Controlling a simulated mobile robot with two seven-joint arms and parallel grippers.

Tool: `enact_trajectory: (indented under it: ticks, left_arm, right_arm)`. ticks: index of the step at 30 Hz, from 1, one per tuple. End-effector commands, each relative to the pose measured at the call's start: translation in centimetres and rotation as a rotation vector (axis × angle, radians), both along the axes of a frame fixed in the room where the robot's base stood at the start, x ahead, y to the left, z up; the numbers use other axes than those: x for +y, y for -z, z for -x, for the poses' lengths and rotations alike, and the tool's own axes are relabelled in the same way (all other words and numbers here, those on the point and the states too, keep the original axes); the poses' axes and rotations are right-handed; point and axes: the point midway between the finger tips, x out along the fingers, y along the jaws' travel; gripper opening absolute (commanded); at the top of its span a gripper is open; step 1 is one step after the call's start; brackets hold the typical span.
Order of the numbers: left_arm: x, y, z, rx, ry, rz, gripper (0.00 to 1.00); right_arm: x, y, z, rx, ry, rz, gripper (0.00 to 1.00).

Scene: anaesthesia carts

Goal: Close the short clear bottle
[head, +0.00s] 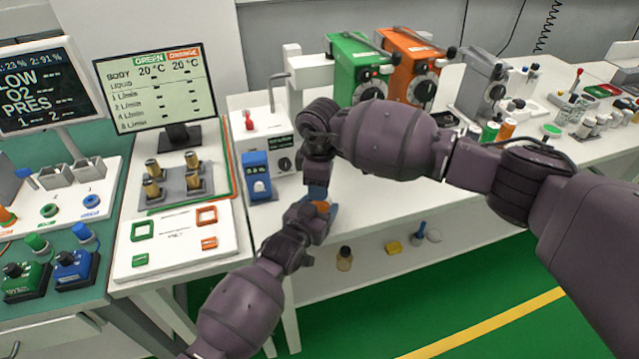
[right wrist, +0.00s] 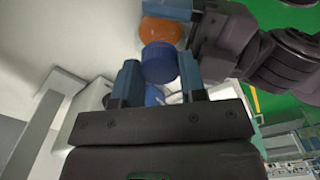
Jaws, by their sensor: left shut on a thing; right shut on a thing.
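My two grippers meet over the white table in the head view. My right gripper (head: 317,188) points down from above. In the right wrist view its blue fingers (right wrist: 159,66) are on either side of a round blue cap (right wrist: 158,58), shut on it. An orange round part (right wrist: 161,30) is close against the cap, on its far side. My left gripper (head: 325,206) comes in from the lower left and is shut on this orange part, which shows as a small orange patch in the head view. No clear bottle wall can be made out; the grippers hide most of what they hold.
A blue device (head: 257,178) stands left of the grippers. The green vaporizer (head: 354,68) and orange vaporizer (head: 411,66) stand behind. A small dark-capped bottle (head: 344,260) and a yellow block (head: 394,247) are lower down, below the table top. The table right of the grippers is mostly clear.

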Motion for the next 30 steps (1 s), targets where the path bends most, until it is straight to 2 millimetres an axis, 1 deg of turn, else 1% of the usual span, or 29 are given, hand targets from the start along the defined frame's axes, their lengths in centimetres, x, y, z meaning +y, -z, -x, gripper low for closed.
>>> enact_trajectory:
  ticks: [3, 6, 15, 16, 18, 21, 30]
  left_arm:
    - [0.06, 0.06, 0.0, 0.001, -0.001, -0.001, 0.0]
    - [0.06, 0.06, 0.0, 0.001, -0.001, -0.001, 0.0]
    - [0.07, 0.07, 0.0, 0.002, -0.001, -0.001, 0.0]
    - [0.07, 0.07, 0.0, 0.002, -0.001, -0.001, 0.0]
    - [0.07, 0.07, 0.0, 0.002, -0.001, -0.001, 0.0]
    - [0.06, 0.06, 0.0, 0.001, -0.001, -0.001, 0.0]
    - [0.08, 0.06, -0.03, 0.002, -0.001, -0.001, 0.0]
  right_arm:
    - [0.0, -0.01, -0.02, 0.0, 0.108, 0.0, 0.17]
    - [0.0, -0.03, -0.03, -0.001, 0.153, -0.001, 0.17]
    - [-0.01, -0.05, -0.04, -0.001, 0.163, -0.001, 0.17]
    - [-0.01, -0.05, -0.04, -0.001, 0.163, -0.001, 0.4]
    - [-0.01, -0.05, -0.04, -0.001, 0.163, -0.001, 0.51]
    - [0.0, -0.03, -0.03, -0.001, 0.162, 0.0, 0.64]
    - [0.08, -0.29, 0.06, 0.001, 0.159, -0.001, 0.64]
